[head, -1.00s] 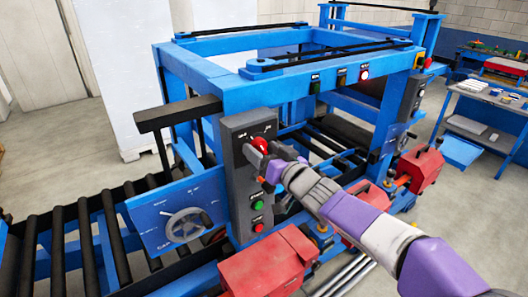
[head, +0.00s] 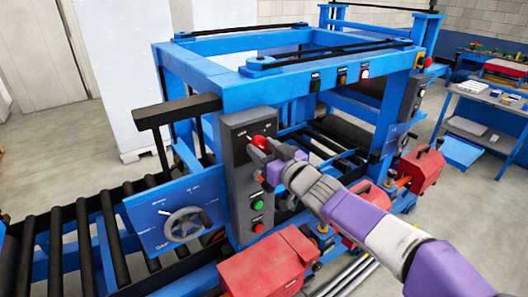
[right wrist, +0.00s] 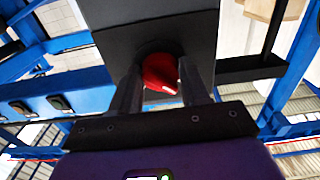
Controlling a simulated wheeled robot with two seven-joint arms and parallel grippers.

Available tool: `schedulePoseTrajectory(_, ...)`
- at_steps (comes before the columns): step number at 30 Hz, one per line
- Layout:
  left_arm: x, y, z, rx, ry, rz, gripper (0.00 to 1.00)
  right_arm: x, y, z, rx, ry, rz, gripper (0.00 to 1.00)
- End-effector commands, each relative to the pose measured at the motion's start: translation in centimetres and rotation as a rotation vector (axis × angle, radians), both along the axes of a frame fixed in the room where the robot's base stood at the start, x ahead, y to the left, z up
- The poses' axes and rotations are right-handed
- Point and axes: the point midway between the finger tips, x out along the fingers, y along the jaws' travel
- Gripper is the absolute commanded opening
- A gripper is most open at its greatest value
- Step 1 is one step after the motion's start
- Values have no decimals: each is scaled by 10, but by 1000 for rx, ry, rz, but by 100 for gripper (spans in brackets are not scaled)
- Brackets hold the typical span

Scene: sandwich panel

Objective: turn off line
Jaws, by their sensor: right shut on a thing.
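A dark control box (head: 236,180) stands upright on the front of the blue machine frame. It carries a red knob (head: 259,142) near its top and green and red buttons lower down. My right gripper (head: 262,149) is at the red knob. In the right wrist view the two dark fingers of my right gripper (right wrist: 162,90) stand on either side of the red knob (right wrist: 160,70) and are shut on it. My left gripper is not in view.
A roller conveyor (head: 80,240) runs at the left, beside a blue panel with a handwheel (head: 185,225). Red motor housings (head: 268,262) sit below the box. A blue workbench (head: 490,95) stands at the far right.

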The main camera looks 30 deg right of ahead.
Motion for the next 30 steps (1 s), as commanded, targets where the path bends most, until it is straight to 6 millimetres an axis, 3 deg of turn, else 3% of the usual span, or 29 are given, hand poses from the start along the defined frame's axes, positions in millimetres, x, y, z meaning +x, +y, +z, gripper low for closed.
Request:
schedulePoseTrajectory(6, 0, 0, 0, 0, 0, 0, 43, 0, 0, 0, -5, 1, 0, 15)
schedulePoseTrajectory(7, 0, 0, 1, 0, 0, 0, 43, 0, 0, 0, -5, 1, 0, 47)
schedulePoseTrajectory(12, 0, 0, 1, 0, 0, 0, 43, 0, 0, 0, -3, 1, 0, 71)
schedulePoseTrajectory(23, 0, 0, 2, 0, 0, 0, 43, -6, 0, 1, -2, 0, 0, 71)
schedulePoseTrajectory(30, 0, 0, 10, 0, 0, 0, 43, -42, -3, 3, -3, -2, 0, 71)
